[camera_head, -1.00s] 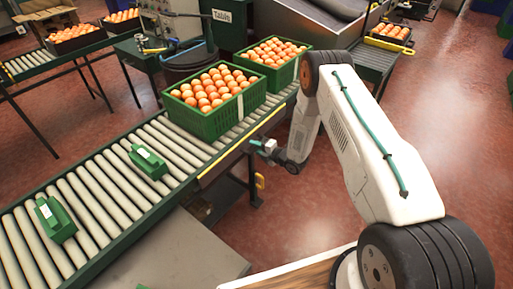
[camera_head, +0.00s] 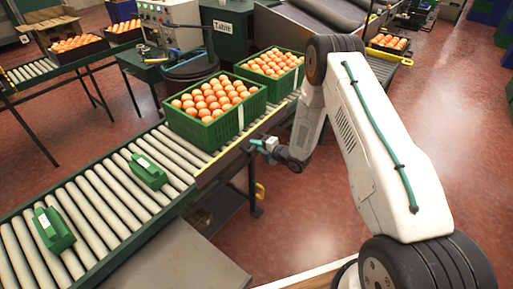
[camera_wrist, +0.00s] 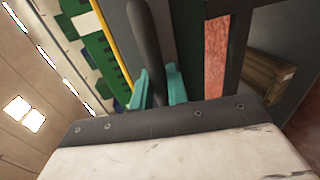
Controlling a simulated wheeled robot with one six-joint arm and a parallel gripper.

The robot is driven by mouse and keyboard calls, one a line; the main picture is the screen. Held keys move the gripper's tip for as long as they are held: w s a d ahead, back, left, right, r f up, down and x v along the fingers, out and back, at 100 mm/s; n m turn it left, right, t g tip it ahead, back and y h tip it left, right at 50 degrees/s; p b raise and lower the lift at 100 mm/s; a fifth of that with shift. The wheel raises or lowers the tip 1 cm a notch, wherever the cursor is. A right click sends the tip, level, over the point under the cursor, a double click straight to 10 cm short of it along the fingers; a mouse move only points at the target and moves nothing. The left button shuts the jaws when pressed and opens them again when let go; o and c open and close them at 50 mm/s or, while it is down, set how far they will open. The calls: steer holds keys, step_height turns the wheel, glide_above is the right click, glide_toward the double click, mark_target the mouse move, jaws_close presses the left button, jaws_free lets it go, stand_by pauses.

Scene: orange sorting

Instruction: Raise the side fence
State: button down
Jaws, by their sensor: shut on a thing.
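The side fence (camera_head: 222,168) is a dark panel with a yellow edge along the near right side of the roller conveyor. In the head view it stands beside the green crate of oranges. My gripper (camera_head: 262,146) is at the fence's outer side, near its far part. In the wrist view my gripper's teal fingers (camera_wrist: 157,86) are shut around a dark grey bar (camera_wrist: 146,40), with one finger on each side. The yellow edge (camera_wrist: 108,38) runs just left of the bar. The fence's lower part is partly hidden.
A green crate of oranges (camera_head: 240,118) stands on the conveyor (camera_head: 95,205), with a second crate (camera_head: 297,79) behind it. Two green blocks (camera_head: 148,171) (camera_head: 54,230) lie on the rollers. Red floor (camera_head: 330,215) is free on the right.

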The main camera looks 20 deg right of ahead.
steer(key=c, duration=1.4)
jaws_free()
steer(key=shift+d+r, duration=0.1)
steer(key=shift+r, duration=0.25)
steer(key=shift+c, duration=0.2)
steer(key=shift+f, duration=0.1)
steer(key=v, duration=0.7)
steer(key=shift+s+d, duration=0.2)
steer(key=shift+s, duration=0.1)
